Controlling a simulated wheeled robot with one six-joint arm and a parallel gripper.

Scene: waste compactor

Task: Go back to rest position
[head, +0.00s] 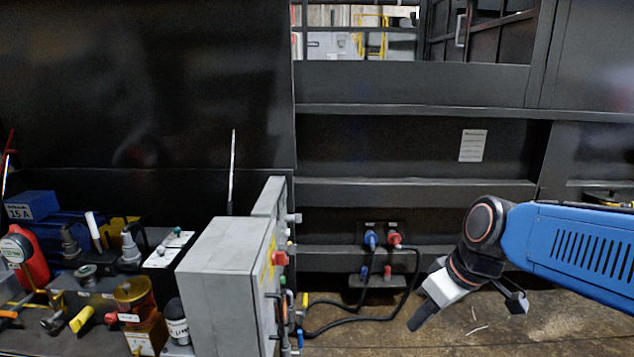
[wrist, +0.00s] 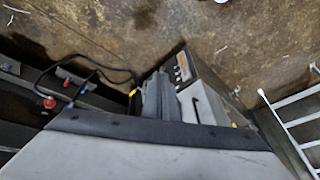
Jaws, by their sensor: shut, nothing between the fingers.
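My gripper (head: 424,314) hangs at the lower right of the head view, below the dark wrist joint at the end of my blue arm. Its dark fingers are together with nothing between them, and they point down and to the left. It is in free air, to the right of the grey control cabinet (head: 225,285) and apart from it. The red and blue plugs (head: 393,239) with black cables are on the compactor wall behind it.
A cluttered bench with valves, bottles and a blue motor (head: 60,225) fills the lower left. The dark compactor wall (head: 400,150) runs across the back. The brown floor (head: 540,325) is mostly clear. A white ladder-like frame (wrist: 295,120) stands at the right of the wrist view.

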